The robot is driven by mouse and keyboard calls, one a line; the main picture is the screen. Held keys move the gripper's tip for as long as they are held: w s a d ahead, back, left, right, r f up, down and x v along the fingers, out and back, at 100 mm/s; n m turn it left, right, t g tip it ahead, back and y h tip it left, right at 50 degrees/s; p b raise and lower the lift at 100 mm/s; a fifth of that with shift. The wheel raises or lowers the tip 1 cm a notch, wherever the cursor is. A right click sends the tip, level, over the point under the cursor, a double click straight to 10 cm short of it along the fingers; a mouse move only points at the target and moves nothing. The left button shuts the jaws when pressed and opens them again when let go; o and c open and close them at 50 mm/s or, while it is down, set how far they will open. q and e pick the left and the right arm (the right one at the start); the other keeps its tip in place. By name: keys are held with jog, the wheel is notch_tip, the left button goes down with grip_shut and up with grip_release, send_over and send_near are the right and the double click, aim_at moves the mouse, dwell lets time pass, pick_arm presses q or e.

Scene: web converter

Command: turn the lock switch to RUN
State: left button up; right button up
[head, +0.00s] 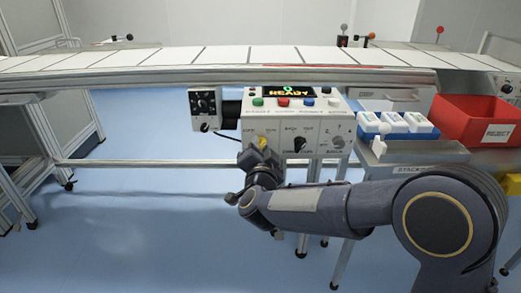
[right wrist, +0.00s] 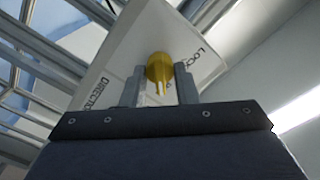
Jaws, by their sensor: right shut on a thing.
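The yellow lock switch (head: 263,142) is on the left of the front panel of the white control box (head: 317,130). My right gripper (head: 256,152) is at this switch and hides part of it. In the right wrist view the yellow switch (right wrist: 160,66) sits between the two grey fingers (right wrist: 159,86), which are shut on it. Small lettering stands above the switch in the head view; I cannot tell surely which mark it points to. My left gripper is not in view.
A black dial (head: 299,145) and a grey dial (head: 337,142) are right of the switch. Coloured buttons and a READY display (head: 288,91) are on top. A conveyor (head: 200,58) runs behind. A red reject bin (head: 475,120) and white packs (head: 395,122) stand at right.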

jog(key=o, duration=1)
jog(key=shift+s, duration=0.1)
jog(key=s+p, duration=0.1)
jog(key=s, duration=0.6)
jog(key=shift+s+p, duration=0.3)
jog(key=shift+d, duration=0.1)
